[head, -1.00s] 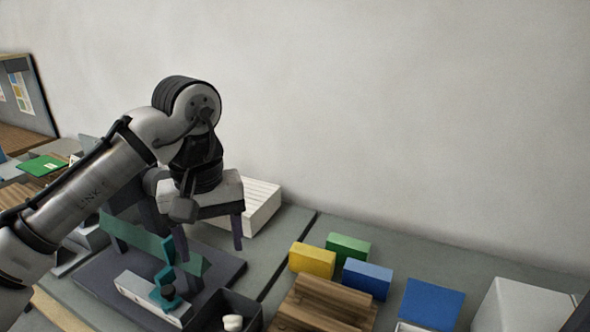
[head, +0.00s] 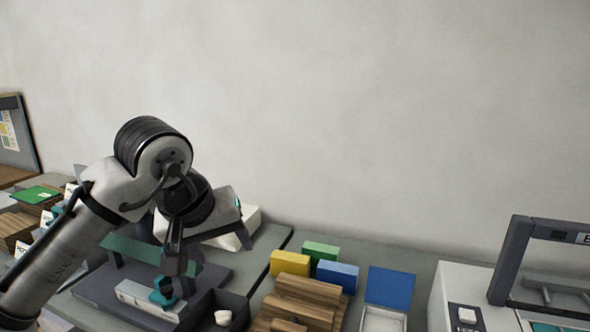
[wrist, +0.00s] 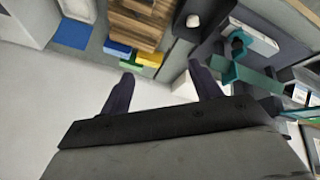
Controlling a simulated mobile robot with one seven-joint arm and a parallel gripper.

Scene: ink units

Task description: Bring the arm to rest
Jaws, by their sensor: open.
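My gripper (head: 217,250) hangs at the left of the head view, over the bench and close to a fixture with a teal bar (head: 135,247) on a dark base. In the wrist view my gripper (wrist: 162,72) shows two dark fingers spread apart with nothing between them. The wrist is tilted. My arm's links and the gripper body cover part of the fixture and of a white box (head: 251,217) behind it.
A white block (head: 140,298) with a teal clip (head: 163,292) stands at the fixture's front. A dark bin (head: 238,304) holds a small white piece. A wooden rack (head: 305,300), yellow (head: 290,263), green (head: 320,251) and blue (head: 338,276) blocks stand right. A framed machine (head: 512,262) is far right.

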